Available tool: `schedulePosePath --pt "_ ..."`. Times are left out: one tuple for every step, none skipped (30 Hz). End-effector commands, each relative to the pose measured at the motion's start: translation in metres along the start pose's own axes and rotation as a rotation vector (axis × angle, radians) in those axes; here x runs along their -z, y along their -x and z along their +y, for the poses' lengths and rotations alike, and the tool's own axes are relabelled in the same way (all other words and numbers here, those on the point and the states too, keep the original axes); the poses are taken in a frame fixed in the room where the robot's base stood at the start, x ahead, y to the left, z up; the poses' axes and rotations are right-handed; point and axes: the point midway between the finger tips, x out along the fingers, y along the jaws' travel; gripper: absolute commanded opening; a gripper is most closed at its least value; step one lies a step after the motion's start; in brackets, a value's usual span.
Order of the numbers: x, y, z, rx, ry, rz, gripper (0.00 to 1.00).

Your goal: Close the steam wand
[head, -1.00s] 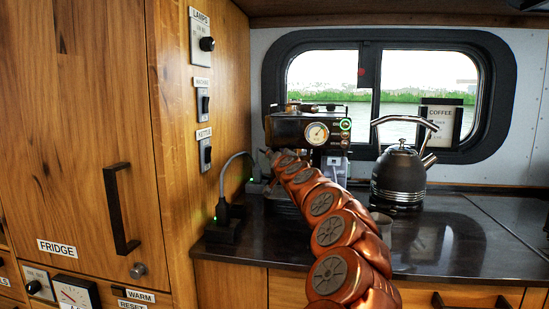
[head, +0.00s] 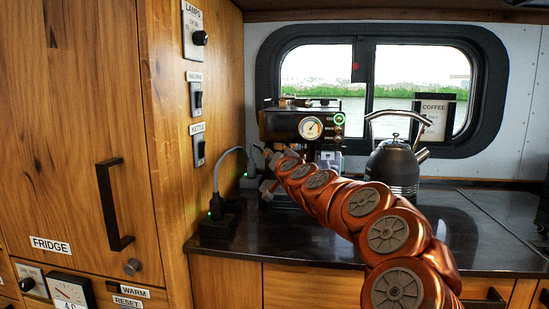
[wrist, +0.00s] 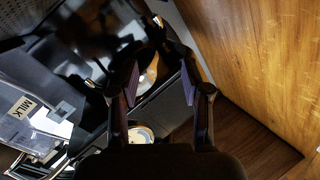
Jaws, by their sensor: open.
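The black coffee machine (head: 290,124) stands at the back of the counter, with a round gauge (head: 310,128) and lit indicators on its front. My gripper (head: 266,176) is at the machine's lower left front corner, small and partly hidden by my arm. In the wrist view my gripper (wrist: 159,85) is open, its two dark fingers apart with nothing clearly held. A shiny rounded part (wrist: 148,76) shows between and beyond the fingers; I cannot tell whether it belongs to the steam wand. I cannot make out the wand in the head view.
A container labelled MILK (wrist: 30,112) is left of the fingers. A wooden wall (wrist: 245,60) is close on the right. A kettle (head: 394,166) stands right of the machine; a plug with a cable (head: 218,212) is at the left. The counter's right part is clear.

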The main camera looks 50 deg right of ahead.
Motion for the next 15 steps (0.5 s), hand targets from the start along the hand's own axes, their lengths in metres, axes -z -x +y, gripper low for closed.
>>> schedulePosePath --pt "-0.0003 0.0014 0.0002 0.000 0.000 -0.001 0.47" --pt "-0.0004 0.0018 0.0002 0.000 0.000 -0.001 0.47" --pt "-0.0006 0.0022 0.0002 0.000 0.000 -0.001 0.47" --pt "-0.0007 0.0023 0.0001 0.000 0.000 -0.001 0.47" --pt "-0.0007 0.0024 0.0001 0.000 0.000 -0.001 0.47" --pt "-0.0006 0.0024 0.0001 0.000 0.000 -0.001 0.47" --pt "-0.0007 0.0023 0.0001 0.000 0.000 -0.001 0.47" --pt "-0.0006 0.0023 0.0001 0.000 0.000 -0.001 0.47" --pt "-0.0005 0.0023 0.0000 0.000 0.000 -0.001 0.47" --pt "-0.0006 0.0023 0.0001 0.000 0.000 -0.001 0.47" --pt "-0.0005 0.0023 0.0000 0.000 0.000 -0.001 0.45" --pt "-0.0003 0.0021 -0.0004 0.000 0.003 -0.001 0.41" --pt "0.0003 0.0017 -0.0012 -0.002 0.009 -0.001 0.38" --pt "0.0009 0.0010 -0.0025 -0.004 0.021 -0.002 0.35" --pt "0.0021 -0.0005 -0.0051 -0.009 0.046 -0.003 0.31"
